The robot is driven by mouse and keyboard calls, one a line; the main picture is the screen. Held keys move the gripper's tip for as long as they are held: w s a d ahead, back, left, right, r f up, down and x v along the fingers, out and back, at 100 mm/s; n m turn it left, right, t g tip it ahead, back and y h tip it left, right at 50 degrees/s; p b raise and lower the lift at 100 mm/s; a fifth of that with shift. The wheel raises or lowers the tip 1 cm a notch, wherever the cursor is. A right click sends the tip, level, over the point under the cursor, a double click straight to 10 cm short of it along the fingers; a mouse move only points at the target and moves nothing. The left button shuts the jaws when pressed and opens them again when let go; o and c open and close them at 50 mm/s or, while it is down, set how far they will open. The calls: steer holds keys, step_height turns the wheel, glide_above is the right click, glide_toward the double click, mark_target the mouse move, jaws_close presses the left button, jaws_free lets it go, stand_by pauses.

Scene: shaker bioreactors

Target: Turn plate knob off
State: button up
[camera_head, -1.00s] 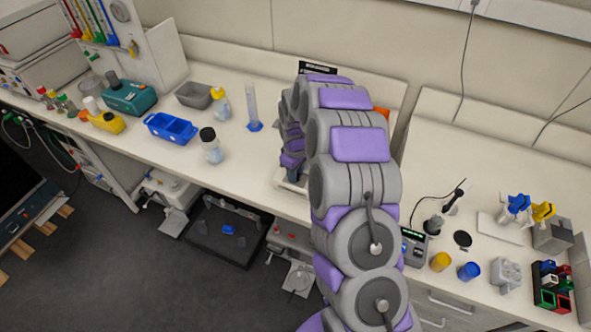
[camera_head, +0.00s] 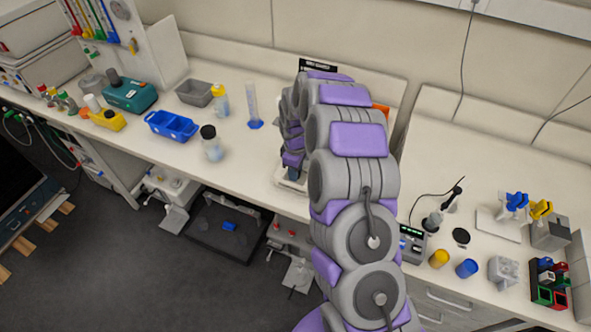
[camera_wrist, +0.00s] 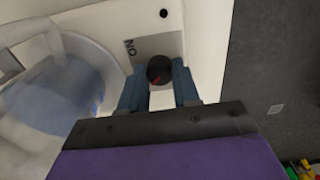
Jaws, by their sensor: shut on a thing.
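In the wrist view a round vessel with bluish contents (camera_wrist: 60,95) stands close left of the panel. The grey floor (camera_wrist: 270,70) lies to the right. On the bench, a bottle with a black cap (camera_head: 211,146) and a blue tray (camera_head: 172,126) stand left of my arm.

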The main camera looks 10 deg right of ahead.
steer(key=o, duration=1.1)
steer(key=shift+c, duration=0.2)
steer(key=shift+r, duration=0.1)
step_height(320, 180, up, 17)
steer(key=p, duration=0.1)
steer(key=shift+w, duration=0.1)
